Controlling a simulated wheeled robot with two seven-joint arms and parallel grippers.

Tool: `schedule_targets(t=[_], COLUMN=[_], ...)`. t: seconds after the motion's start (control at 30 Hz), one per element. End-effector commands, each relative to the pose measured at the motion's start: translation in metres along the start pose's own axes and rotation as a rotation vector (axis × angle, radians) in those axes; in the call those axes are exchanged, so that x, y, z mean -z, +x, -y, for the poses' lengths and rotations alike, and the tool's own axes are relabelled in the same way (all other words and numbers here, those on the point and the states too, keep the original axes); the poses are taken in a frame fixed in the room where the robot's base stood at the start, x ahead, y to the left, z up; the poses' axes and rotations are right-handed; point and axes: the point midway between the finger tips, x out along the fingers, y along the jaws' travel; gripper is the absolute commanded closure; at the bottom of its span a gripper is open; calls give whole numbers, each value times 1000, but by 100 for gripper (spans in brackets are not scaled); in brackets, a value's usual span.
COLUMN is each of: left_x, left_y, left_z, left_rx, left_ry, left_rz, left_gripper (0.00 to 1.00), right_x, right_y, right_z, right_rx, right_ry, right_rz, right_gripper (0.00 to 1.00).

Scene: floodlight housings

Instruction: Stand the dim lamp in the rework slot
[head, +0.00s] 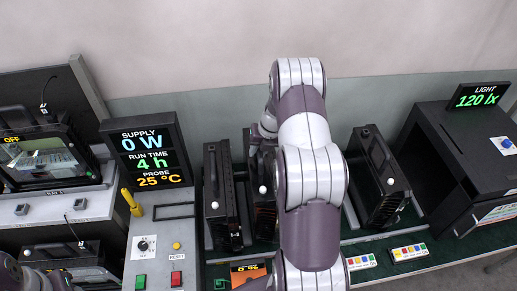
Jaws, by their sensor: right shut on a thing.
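Several black floodlight housings stand on the green bench. One lamp (219,197) stands upright at the left of the row, and another lamp (378,178) stands at the right. Between them a dark lamp (263,187) is partly hidden behind my right arm. My right gripper (264,137) is at the top of this middle lamp, shut on it; its fingertips are mostly hidden by the arm. Whether the lamp touches the bench cannot be told. No mark shows which lamp is dim. An orange sign (248,273) with inverted lettering lies in front, partly covered.
A supply panel (150,155) reads 0 W, 4 h, 25 °C. Left of it, a lamp (45,158) sits in a fixture marked OFF. A black light box (455,150) with a 120 lx display (478,97) stands right. Coloured button strips (408,252) lie at the front.

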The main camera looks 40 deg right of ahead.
Motion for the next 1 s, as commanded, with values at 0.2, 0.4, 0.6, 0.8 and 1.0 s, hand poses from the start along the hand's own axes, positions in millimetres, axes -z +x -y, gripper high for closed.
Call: schedule_targets(t=[0.2, 0.4, 0.6, 0.8, 1.0], left_x=[0, 0, -1, -1, -1], left_y=[2, 4, 6, 6, 6], left_z=[0, 0, 0, 0, 0], left_rx=[0, 0, 0, 0, 0], left_ry=[0, 0, 0, 0, 0], left_rz=[0, 0, 0, 0, 0], left_gripper=[54, 54, 54, 54, 54], right_x=[-3, -2, -2, -2, -2], right_y=[2, 7, 11, 12, 12], right_z=[1, 2, 4, 4, 4], right_rx=[0, 0, 0, 0, 0], right_ry=[-1, -1, -2, -2, -2], right_rz=[8, 9, 9, 10, 10], right_gripper=[100, 100, 100, 100, 100])
